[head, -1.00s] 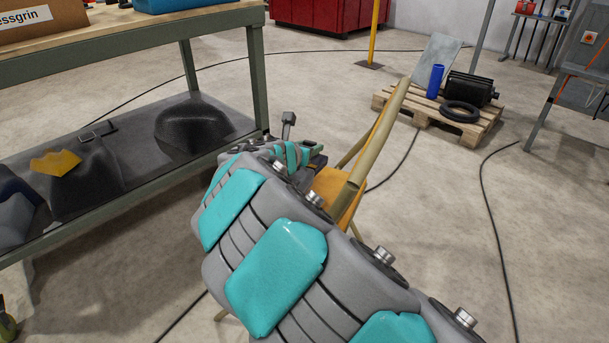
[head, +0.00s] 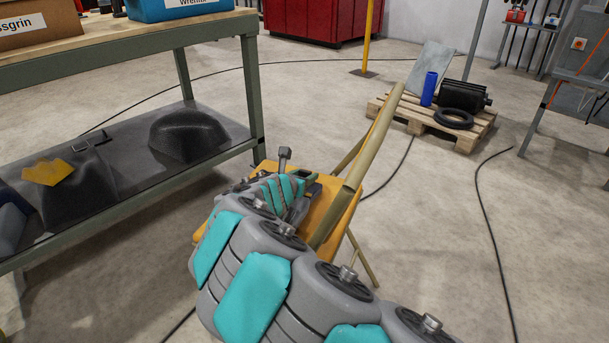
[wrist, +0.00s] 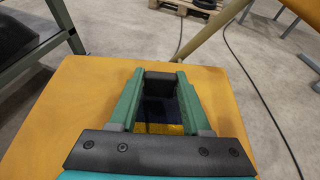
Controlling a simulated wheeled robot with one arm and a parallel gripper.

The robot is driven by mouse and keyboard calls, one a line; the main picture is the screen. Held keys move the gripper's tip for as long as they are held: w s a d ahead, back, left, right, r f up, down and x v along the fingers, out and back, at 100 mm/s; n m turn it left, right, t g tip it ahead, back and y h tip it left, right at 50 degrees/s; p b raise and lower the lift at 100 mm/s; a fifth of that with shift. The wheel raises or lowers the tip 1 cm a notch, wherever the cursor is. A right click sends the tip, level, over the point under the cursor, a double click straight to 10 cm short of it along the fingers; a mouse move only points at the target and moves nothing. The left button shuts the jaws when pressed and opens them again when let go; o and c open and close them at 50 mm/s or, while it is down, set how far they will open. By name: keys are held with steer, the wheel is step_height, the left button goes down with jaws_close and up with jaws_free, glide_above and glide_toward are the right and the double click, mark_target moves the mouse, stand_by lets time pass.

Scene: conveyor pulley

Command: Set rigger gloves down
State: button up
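The rigger gloves show as a narrow dark navy and yellow bundle (wrist: 160,112) between my gripper's green fingers in the wrist view. In the head view, my gripper (head: 304,180) is over the orange seat (head: 329,208) of a wooden chair, partly behind my arm. The seat (wrist: 85,100) fills much of the wrist view around and below the fingers. Whether the gloves touch the seat cannot be told.
The chair's backrest post (head: 362,150) rises close right of my gripper. A green-framed workbench (head: 252,85) with a dark lower shelf stands at left. A pallet (head: 468,136) with a roller and black ring lies at back right. Cables cross the open floor.

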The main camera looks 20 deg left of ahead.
steer(key=o, duration=0.4)
steer(key=shift+r, duration=0.1)
steer(key=p+v, duration=0.1)
steer(key=v, duration=1)
steer(key=shift+a, duration=0.1)
steer(key=shift+s+r, duration=0.2)
steer(key=shift+s, duration=0.3)
